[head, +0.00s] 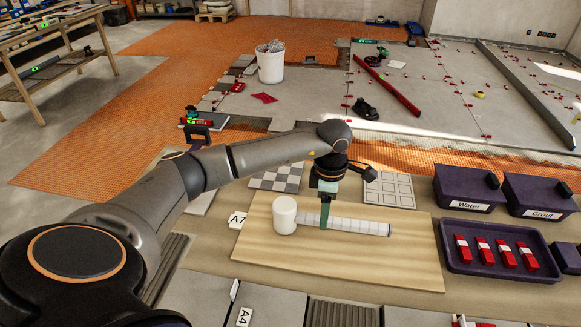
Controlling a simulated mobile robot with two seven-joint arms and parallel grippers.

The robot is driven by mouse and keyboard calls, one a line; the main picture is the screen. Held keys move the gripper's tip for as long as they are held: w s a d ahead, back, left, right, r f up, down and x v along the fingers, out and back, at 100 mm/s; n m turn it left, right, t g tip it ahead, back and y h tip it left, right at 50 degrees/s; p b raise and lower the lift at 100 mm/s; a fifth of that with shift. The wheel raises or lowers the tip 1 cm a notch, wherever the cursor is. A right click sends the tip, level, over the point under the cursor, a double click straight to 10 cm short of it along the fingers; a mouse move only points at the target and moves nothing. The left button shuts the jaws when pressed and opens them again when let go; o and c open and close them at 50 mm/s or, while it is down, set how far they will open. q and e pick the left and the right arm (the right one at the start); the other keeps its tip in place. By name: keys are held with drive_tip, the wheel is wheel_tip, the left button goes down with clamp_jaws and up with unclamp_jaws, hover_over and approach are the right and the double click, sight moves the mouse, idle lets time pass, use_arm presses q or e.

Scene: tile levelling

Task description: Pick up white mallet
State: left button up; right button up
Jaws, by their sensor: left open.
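The white mallet lies on a light wooden board (400,270) in the front middle of the head view. Its round white head (285,214) is at the left and its pale, banded handle (360,227) points to the right. My left gripper (325,215) points down over the handle, just right of the head. It is open, with a greenish finger in front of the handle. Whether the fingers touch the handle cannot be told. The far finger is mostly hidden. My right gripper is not in view.
Purple bins labelled Water (468,192) and Grout (540,196) stand at the right. A purple tray (452,262) with several red-and-white pieces is in front of them. An A7 card (237,220) lies left of the mallet head. Tile samples (276,179) lie behind the board.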

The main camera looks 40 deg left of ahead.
use_arm(q)
wheel_tip(320, 180, down, 5)
drive_tip(key=shift+r, duration=0.15)
clamp_jaws()
idle(0.5)
drive_tip(key=shift+r, duration=0.1)
